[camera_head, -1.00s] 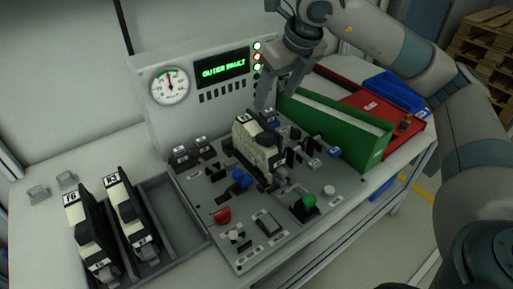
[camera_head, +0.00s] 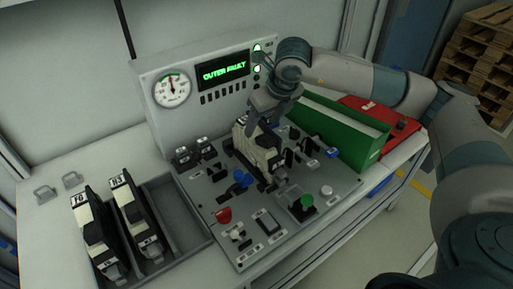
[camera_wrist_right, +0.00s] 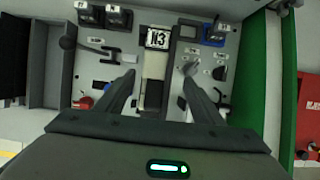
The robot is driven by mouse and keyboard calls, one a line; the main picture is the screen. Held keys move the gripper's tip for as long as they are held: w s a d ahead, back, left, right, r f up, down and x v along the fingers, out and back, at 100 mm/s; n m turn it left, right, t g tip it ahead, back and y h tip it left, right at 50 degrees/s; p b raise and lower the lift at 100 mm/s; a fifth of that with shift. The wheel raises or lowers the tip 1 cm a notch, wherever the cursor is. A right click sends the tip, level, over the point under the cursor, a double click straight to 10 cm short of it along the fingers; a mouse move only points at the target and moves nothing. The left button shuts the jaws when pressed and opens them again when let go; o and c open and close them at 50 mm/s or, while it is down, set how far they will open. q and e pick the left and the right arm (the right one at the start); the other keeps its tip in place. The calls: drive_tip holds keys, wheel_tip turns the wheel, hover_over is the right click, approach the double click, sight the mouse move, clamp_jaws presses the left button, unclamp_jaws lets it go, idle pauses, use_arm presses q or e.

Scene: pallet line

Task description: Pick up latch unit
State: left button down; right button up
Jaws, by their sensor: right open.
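A cream and black latch unit (camera_head: 258,150) stands upright on the grey control panel (camera_head: 225,211). In the right wrist view the unit (camera_wrist_right: 153,82) carries a white label on top and lies between my two fingers. My right gripper (camera_head: 262,122) is open right above the unit and partly covers its top. In the wrist view its fingertips (camera_wrist_right: 160,82) show a gap on both sides of the unit. Two similar labelled units, one on the left (camera_head: 97,238) and one beside it (camera_head: 139,220), stand in a grey rack. My left gripper is out of view.
A gauge box (camera_head: 205,90) with a green "OUTER FAULT" display stands behind the panel. A green bin (camera_head: 345,140) and a red box (camera_head: 388,120) stand to the right. Knobs, switches and small connectors surround the unit. One rack slot (camera_head: 178,215) is empty.

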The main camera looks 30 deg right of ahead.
sight(257, 131)
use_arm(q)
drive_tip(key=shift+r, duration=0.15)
use_arm(e)
drive_tip(key=shift+w+a+f+p, duration=0.1)
drive_tip(key=shift+w+f+p, duration=0.05)
drive_tip(key=shift+p, duration=0.2)
drive_tip(key=x, duration=0.1)
drive_tip(key=p+x, duration=0.2)
drive_tip(key=shift+w+a+f, duration=0.25)
drive_tip(key=shift+w, duration=0.05)
drive_tip(key=shift+w+f, duration=0.1)
drive_tip(key=shift+f, duration=0.4)
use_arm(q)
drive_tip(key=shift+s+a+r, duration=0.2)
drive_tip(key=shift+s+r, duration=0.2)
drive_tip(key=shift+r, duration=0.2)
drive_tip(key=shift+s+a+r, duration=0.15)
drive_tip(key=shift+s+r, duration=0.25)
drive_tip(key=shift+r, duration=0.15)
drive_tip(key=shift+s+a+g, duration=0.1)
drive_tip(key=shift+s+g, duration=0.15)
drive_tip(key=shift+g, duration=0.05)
use_arm(e)
clamp_jaws()
